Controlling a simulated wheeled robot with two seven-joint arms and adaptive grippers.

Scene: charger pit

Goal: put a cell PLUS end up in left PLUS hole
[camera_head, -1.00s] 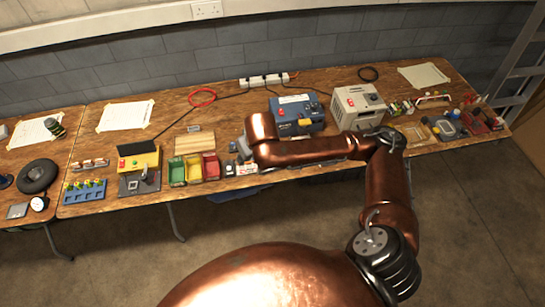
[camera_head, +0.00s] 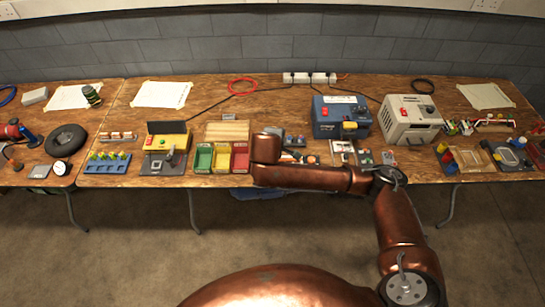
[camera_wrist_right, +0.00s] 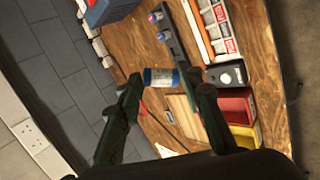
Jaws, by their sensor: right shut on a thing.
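In the right wrist view, my right gripper (camera_wrist_right: 163,82) is shut on a small blue cell (camera_wrist_right: 161,76) with a pale band, held between the two dark fingertips. I cannot tell which end is PLUS. In the head view, my right arm reaches across the bench front, and its gripper is mostly hidden behind the copper link. A blue charger-like box (camera_head: 340,116) stands right of that arm's end; a grey box (camera_head: 409,118) is beside it. No PLUS hole can be made out. My left gripper is not in view.
A dark strip with two red-and-blue cells (camera_wrist_right: 155,17) lies near the gripper. Green, yellow and red bins (camera_head: 221,158) stand left of the arm, before a wooden panel (camera_head: 228,131). A power strip (camera_head: 309,79) lies at the back. Bare wood shows behind the bins.

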